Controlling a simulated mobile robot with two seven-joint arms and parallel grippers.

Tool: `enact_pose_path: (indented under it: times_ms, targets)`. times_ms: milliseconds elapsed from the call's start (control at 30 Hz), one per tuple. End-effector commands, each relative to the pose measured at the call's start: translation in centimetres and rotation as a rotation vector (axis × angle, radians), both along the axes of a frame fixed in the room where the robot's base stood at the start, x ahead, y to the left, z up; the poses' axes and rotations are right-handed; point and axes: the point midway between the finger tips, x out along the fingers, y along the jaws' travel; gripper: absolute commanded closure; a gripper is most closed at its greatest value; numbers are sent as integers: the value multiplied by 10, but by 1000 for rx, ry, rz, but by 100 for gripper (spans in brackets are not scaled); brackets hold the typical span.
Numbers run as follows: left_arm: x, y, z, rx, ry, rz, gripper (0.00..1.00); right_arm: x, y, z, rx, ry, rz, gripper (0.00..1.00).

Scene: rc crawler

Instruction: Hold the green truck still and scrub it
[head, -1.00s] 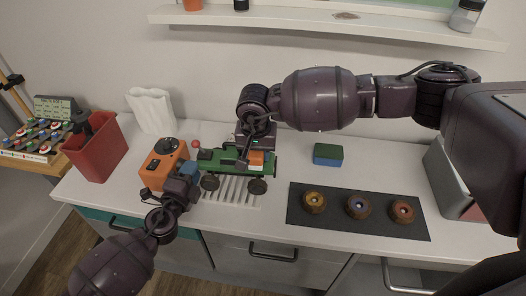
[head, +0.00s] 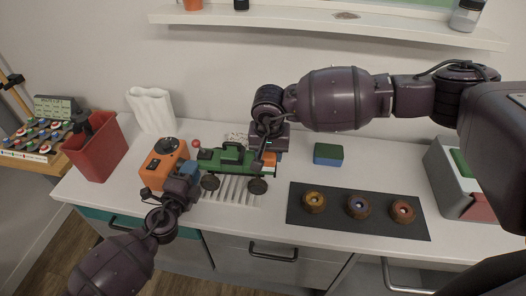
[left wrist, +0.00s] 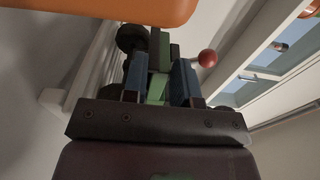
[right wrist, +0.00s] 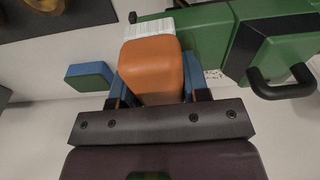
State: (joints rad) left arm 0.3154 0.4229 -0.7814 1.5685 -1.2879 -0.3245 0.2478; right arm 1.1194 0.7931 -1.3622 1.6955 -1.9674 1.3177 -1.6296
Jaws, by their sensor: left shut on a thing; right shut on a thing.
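The green truck (head: 228,160) stands on the white slatted rack (head: 238,190), its dark wheels facing me. My left gripper (head: 190,176) is at the truck's left end. In the left wrist view its blue fingers are shut on a narrow green part of the truck (left wrist: 157,88); a red ball (left wrist: 207,58) shows beside it. My right gripper (head: 265,152) is at the truck's right end, shut on an orange block (right wrist: 153,68) with a white ribbed far side, which looks like a brush. The block is close beside the truck's green body (right wrist: 207,38); contact is hard to tell.
An orange device with a dark knob (head: 164,160) stands left of the truck, near my left gripper. A green-and-blue sponge (head: 328,154) lies to the right. A dark mat (head: 335,224) holds three round pieces. A red bin (head: 97,150) and white vase (head: 152,111) stand at left.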

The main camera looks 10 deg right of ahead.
Motion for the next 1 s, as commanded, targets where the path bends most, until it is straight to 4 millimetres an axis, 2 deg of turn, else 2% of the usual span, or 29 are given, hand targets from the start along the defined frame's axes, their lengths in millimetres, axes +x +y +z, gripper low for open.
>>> enact_pose_path:
  times_ms: [267,1000]
  targets:
    - [0,0,0,1,0,0,100,1,3,0,1,0,1,77]
    - [0,0,0,2,-1,-1,100,12,36,-2,-1,1,1,77]
